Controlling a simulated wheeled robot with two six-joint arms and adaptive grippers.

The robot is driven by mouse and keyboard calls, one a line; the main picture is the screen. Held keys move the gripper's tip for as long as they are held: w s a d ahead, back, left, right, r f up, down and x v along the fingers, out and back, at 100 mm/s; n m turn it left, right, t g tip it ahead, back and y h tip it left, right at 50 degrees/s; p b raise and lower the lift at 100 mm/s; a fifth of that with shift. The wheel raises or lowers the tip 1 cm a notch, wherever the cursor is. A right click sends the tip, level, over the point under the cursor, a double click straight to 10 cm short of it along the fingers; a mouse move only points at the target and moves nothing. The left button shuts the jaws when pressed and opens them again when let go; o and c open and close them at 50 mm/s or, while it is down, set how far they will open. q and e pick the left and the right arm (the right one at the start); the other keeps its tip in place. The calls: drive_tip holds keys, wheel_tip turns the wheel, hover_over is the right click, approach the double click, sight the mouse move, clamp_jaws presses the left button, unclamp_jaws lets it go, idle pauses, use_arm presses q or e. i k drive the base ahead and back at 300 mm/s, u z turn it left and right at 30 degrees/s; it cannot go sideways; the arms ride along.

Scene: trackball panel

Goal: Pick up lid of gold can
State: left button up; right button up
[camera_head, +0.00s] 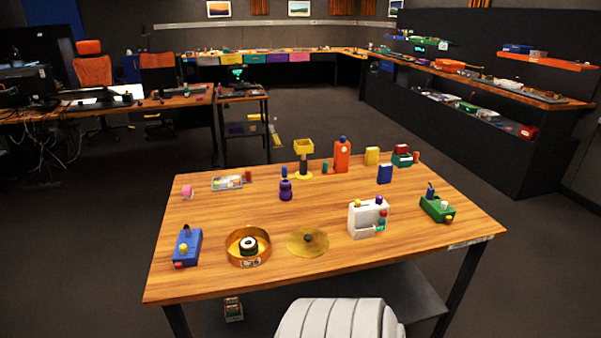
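The gold can (236,259) stands open near the front left of the wooden table. It is a low round gold tin with a small white label on its front and a black and white round object (248,245) inside. The gold lid (296,247) with a dark knob (308,238) in its middle lies flat on the table just right of the can, apart from it. Neither of my grippers shows in the head view.
A blue box (187,246) with knobs stands left of the can. A white device (361,221) stands right of the lid. A purple bottle (286,193) is behind. A green device (434,210) is at the right. The front right tabletop is clear.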

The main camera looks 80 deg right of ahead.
sight(302, 242)
drive_tip(key=z, duration=0.5)
drive_tip(key=i, duration=0.9)
drive_tip(key=z, duration=0.8)
